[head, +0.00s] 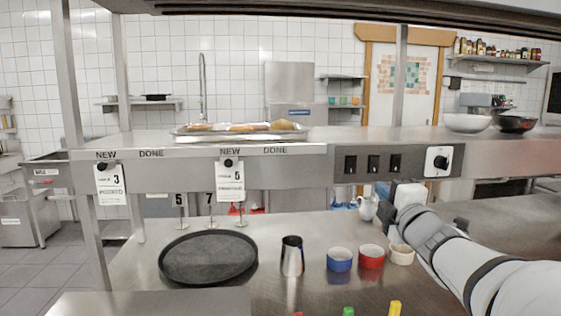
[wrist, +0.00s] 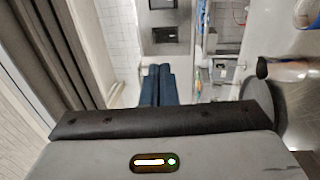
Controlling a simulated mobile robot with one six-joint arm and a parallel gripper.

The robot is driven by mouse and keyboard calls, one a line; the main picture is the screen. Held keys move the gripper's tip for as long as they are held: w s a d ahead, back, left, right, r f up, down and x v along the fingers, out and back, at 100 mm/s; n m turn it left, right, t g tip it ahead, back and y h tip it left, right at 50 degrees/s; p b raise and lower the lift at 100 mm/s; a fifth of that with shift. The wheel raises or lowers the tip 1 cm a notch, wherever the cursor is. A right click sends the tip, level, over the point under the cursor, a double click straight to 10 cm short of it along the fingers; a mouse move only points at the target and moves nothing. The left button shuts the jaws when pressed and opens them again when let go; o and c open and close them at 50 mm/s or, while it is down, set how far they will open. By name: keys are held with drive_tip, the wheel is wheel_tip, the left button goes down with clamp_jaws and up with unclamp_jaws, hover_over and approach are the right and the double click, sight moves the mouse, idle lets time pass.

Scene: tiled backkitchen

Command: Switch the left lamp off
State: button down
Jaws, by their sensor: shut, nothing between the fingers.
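Three black rocker switches sit in a row on the steel shelf front in the head view: left (head: 350,164), middle (head: 373,164) and right (head: 396,163). I cannot tell their positions. A black knob (head: 441,162) on a white plate is right of them. No lamp is clearly identifiable. My gripper (head: 382,190) is just below the right switches, partly hidden by my wrist; I cannot tell if it touches the panel. In the wrist view its dark fingers (wrist: 157,72) are together, with nothing between them.
A food tray (head: 240,132) rests on the shelf.

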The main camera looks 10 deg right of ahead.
sight(354, 161)
drive_tip(key=shift+a+r, duration=0.15)
drive_tip(key=shift+w, duration=0.15)
drive_tip(key=w+p, duration=0.1)
drive_tip(key=w, duration=0.3)
drive_tip(key=w+r, duration=0.1)
drive_tip(key=w, duration=0.4)
drive_tip(key=w+p, duration=0.1)
drive_tip(key=w, duration=0.3)
drive_tip(key=shift+w+r+p, duration=0.3)
drive_tip(key=shift+w, duration=0.1)
